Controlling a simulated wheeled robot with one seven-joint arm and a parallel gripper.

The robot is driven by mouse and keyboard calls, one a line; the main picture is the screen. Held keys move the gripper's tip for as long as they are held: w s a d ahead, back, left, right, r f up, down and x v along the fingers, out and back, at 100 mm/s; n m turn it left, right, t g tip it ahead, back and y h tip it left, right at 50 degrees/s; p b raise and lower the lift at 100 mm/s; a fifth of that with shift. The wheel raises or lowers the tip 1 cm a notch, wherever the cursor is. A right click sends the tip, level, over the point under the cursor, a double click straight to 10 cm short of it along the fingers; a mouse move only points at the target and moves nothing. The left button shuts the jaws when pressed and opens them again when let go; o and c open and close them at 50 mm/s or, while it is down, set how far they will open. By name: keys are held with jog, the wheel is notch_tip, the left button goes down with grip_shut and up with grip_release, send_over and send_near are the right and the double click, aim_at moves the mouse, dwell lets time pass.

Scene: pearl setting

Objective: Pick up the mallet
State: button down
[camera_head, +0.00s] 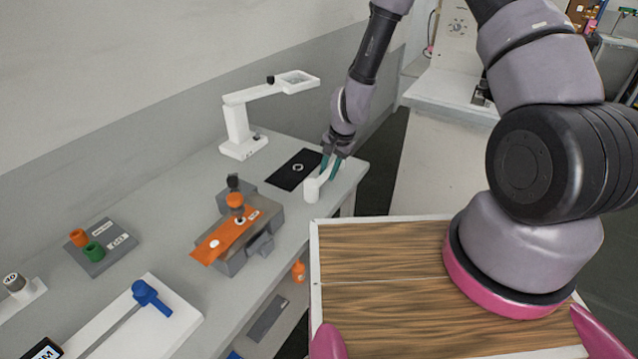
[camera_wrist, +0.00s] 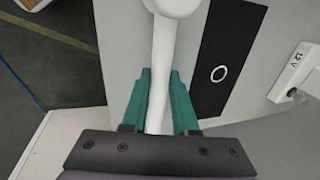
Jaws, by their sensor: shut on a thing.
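The mallet is white, with a slim handle (camera_wrist: 160,72) and a rounded head (camera_wrist: 173,5) cut off by the top edge of the wrist view. My gripper (camera_wrist: 160,76) has its teal fingers on either side of the handle, shut on it. In the head view, my gripper (camera_head: 330,168) is at the far end of the grey bench, beside the black mat. The mallet's white head (camera_head: 311,190) shows just left of and below the fingers. The handle is mostly hidden there. I cannot tell whether the mallet touches the bench.
The black mat (camera_head: 293,170) with a white ring lies beside my gripper. A white magnifier stand (camera_head: 238,135) is behind it. A grey fixture with an orange plate (camera_head: 228,238) stands nearer. A blue-handled tool (camera_head: 150,295) lies on a white board at lower left.

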aim_at(328, 170)
jog(key=shift+r, duration=0.15)
dwell(0.8)
notch_tip(328, 170, up, 10)
dwell(0.4)
jog(key=c, duration=1.4)
grip_release()
grip_shut()
